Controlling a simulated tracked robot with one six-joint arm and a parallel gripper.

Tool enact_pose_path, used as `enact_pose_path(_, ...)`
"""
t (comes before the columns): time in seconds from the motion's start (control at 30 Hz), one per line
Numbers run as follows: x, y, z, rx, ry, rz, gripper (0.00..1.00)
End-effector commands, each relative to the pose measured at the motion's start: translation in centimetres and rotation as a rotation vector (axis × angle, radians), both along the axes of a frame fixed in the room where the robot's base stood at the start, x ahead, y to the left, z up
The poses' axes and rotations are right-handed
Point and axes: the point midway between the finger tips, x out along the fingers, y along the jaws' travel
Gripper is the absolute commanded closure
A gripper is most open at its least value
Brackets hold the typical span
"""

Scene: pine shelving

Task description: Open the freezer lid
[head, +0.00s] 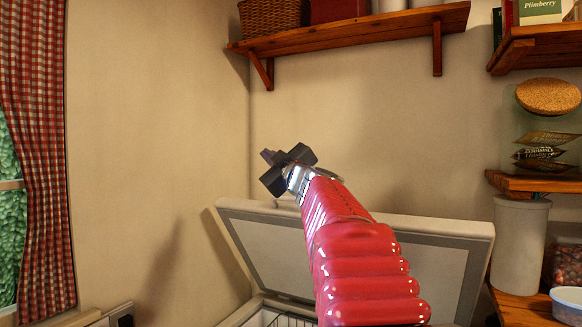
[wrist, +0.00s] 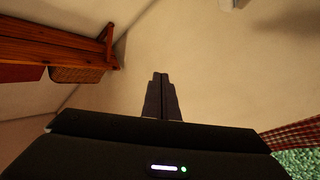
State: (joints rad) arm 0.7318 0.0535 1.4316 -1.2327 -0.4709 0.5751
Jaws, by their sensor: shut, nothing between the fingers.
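The freezer lid (head: 440,262) stands raised and leans back near the wall in the head view, with its pale inner panel facing me. Below it, part of the freezer's open top (head: 262,312) shows at the bottom edge, with a wire basket inside. My gripper (head: 268,155) is above the lid's upper edge, apart from it, in front of the bare wall. In the wrist view the fingers of my gripper (wrist: 161,76) are together with nothing between them. My red arm hides the middle of the lid. The lid does not show clearly in the wrist view.
A wooden shelf (head: 350,28) with a wicker basket (head: 272,17) is high on the back wall. More shelves with jars stand at the right, including a cork-lidded jar (head: 548,96). A checked curtain (head: 38,150) hangs at the left. The wall around my gripper is clear.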

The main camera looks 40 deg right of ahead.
Motion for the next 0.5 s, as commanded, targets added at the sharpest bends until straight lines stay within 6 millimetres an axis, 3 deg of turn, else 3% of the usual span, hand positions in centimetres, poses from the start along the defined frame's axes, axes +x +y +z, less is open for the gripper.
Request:
enact_pose_path(0.03,-0.2,1.6,-0.3,0.038,-0.007,-0.016,1.0)
enact_pose_path(0.27,-2.3,6.8,-4.9,0.245,0.034,-0.118,1.0)
enact_pose_path(0.5,-6.2,13.2,-14.0,0.466,0.198,-0.189,1.0)
